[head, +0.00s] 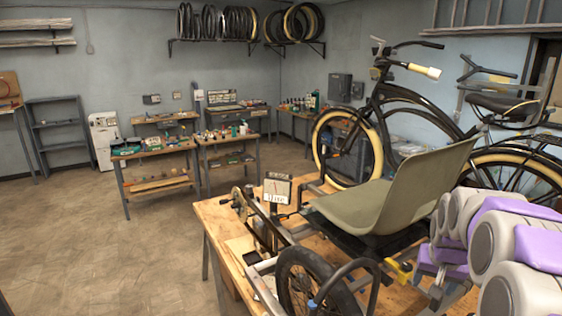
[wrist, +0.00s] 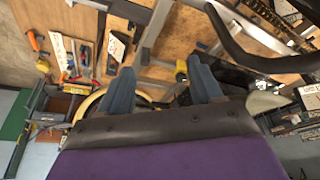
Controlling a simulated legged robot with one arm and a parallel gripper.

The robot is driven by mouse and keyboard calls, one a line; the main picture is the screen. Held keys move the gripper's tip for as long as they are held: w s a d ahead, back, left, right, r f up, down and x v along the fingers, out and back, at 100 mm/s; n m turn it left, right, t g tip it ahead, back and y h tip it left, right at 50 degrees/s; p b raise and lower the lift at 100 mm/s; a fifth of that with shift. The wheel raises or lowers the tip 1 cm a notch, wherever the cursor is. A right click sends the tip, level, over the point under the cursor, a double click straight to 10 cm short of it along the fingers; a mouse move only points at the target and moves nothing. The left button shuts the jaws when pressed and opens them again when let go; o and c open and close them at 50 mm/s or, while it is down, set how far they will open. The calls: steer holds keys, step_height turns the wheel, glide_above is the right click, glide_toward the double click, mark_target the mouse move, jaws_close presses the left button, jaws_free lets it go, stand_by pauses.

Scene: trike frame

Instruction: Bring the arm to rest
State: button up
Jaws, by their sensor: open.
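My arm, white and purple, is folded at the lower right of the head view, beside the trike frame on the wooden workbench (head: 220,222). In the wrist view my gripper (wrist: 163,88) shows two blue-grey fingers spread apart with nothing between them. Beyond the fingers are metal tubes, a small yellow part (wrist: 181,70) and bare bench wood. The trike has an olive seat (head: 405,205) and a black-tyred wheel (head: 312,288) at the bench's front. I cannot make out the fingertips in the head view.
A black bicycle with cream tyres (head: 324,150) stands behind the trike. A small sign (head: 277,188) stands on the bench. Side tables with tools (head: 155,150) and a shelf rack (head: 57,125) line the far side. The floor at left (head: 80,240) is clear.

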steer(key=s+a+f+n+g+b, duration=0.1)
steer(key=s+a+f+b, duration=0.1)
steer(key=s+a+f, duration=0.2)
steer(key=s+a+f+n+g+y+b, duration=0.1)
steer(key=s+a+f+n+g+b, duration=0.1)
steer(key=s+a, duration=0.8)
steer(key=s+a+f+n+g+b, duration=0.2)
steer(key=s+a+f, duration=0.3)
steer(key=s, duration=1.5)
steer(key=shift+s+a+f+y, duration=0.3)
steer(key=shift+s+a, duration=0.05)
steer(key=shift+a, duration=0.9)
